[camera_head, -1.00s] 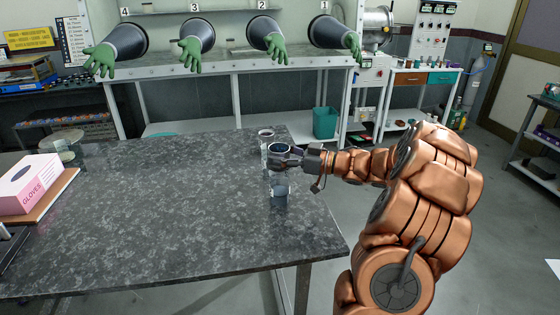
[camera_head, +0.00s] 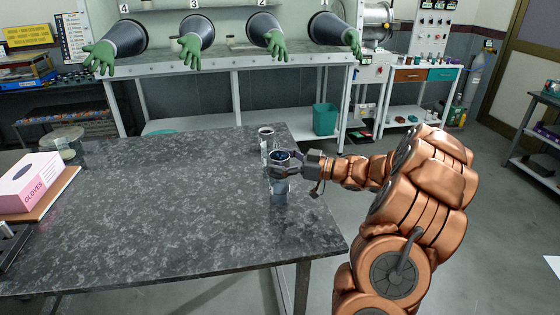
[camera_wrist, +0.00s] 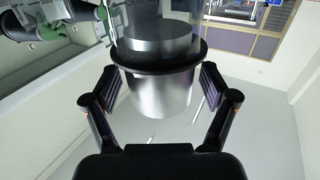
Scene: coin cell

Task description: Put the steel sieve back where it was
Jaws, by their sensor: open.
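The steel sieve (camera_wrist: 158,92) is a shiny steel cylinder with a dark ring, between the two fingers of my gripper (camera_wrist: 158,100) in the wrist view. My gripper is open, with a gap on each side of the steel. In the head view my gripper (camera_head: 282,167) is around the sieve (camera_head: 281,155), whose dark round top faces up. A clear glass jar (camera_head: 280,190) stands on the table directly below it. Clear glass (camera_wrist: 158,12) also meets the dark ring in the wrist view. The sieve appears to sit on the jar; the fingers partly hide the joint.
A similar glass vessel with a round top (camera_head: 266,133) stands just behind my gripper on the dark stone table (camera_head: 170,210). A pink and white glove box (camera_head: 30,183) and clear round dishes (camera_head: 65,140) are at the left. The table's middle is clear; its right edge is close.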

